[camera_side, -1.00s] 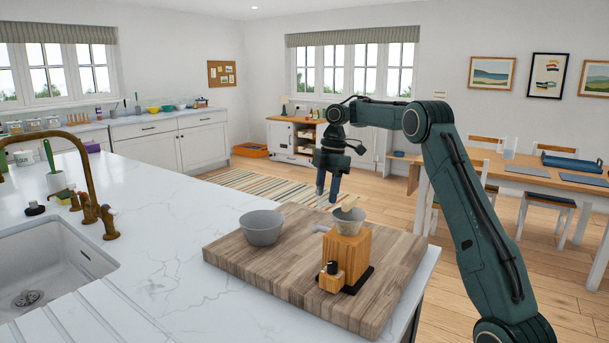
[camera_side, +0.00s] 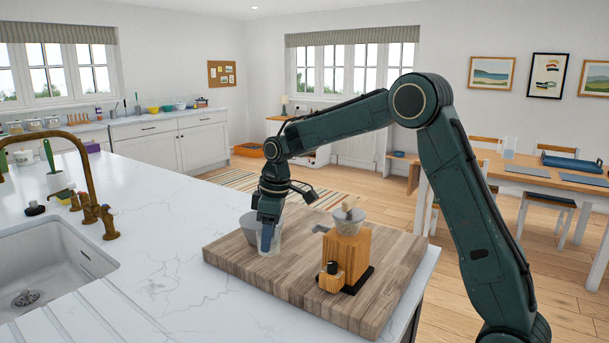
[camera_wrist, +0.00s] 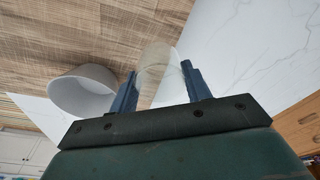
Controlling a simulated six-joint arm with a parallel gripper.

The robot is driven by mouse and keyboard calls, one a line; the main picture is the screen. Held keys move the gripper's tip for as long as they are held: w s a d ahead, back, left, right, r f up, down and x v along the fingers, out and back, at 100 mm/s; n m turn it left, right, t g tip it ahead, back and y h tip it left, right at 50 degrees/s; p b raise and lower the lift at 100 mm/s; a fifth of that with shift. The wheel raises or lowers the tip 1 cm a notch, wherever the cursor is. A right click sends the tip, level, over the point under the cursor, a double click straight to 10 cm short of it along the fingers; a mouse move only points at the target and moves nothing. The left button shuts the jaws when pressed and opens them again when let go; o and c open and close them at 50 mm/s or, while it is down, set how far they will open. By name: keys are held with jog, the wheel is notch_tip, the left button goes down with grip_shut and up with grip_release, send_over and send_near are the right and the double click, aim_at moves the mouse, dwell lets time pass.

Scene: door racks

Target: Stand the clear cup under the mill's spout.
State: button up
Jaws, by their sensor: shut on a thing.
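The clear cup (camera_side: 269,246) is between the fingers of my gripper (camera_side: 267,236), at the left part of the board. My gripper is shut on it; in the wrist view the see-through cup (camera_wrist: 154,68) shows between both blue fingers (camera_wrist: 162,88). I cannot tell whether its base touches the board. The wooden mill (camera_side: 350,250) stands to the right of the cup, with a clear gap between them. A grey hopper with a scoop-like piece in it tops the mill. A small grey part, perhaps the spout (camera_side: 320,228), juts from its left side.
A grey bowl (camera_side: 248,226) stands just left of and behind the cup, partly hidden by my gripper; it also shows in the wrist view (camera_wrist: 82,92). The sink (camera_side: 50,262) lies far left.

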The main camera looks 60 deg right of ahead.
jog(key=s+a+f+m, duration=0.2)
jog(key=s+a, duration=0.1)
jog(key=a, duration=0.3)
jog(key=shift+f+m, duration=0.15)
jog(key=shift+m, duration=0.15)
jog(key=shift+m, duration=0.3)
jog(key=m+h, duration=0.1)
jog(key=m, duration=0.5)
jog(key=shift+d, duration=0.1)
